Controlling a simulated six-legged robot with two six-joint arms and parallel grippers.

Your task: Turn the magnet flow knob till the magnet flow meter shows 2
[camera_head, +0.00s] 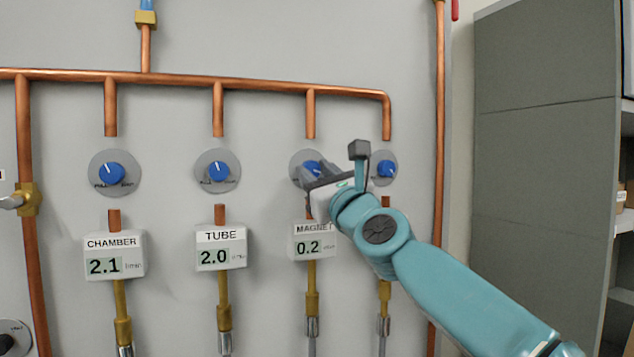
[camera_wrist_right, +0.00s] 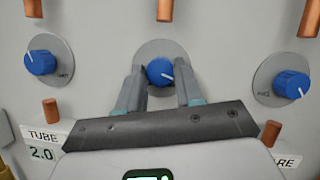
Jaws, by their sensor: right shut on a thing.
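The magnet flow knob is a blue dial (camera_wrist_right: 160,72) on a grey round plate, between the two fingers of my right gripper (camera_wrist_right: 160,88) in the right wrist view. The gripper is shut on it. In the head view the right gripper (camera_head: 312,173) covers part of the magnet knob (camera_head: 313,167). The magnet flow meter (camera_head: 313,243) is a white box below it and reads 0.2; my gripper hides a little of its top edge. My left gripper is not in view.
The chamber knob (camera_head: 112,172) and tube knob (camera_head: 218,170) are to the left; their meters read 2.1 (camera_head: 105,265) and 2.0 (camera_head: 214,257). Another blue knob (camera_head: 386,168) is close on the right. Copper pipes (camera_head: 200,80) run above. A grey cabinet (camera_head: 540,150) stands at right.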

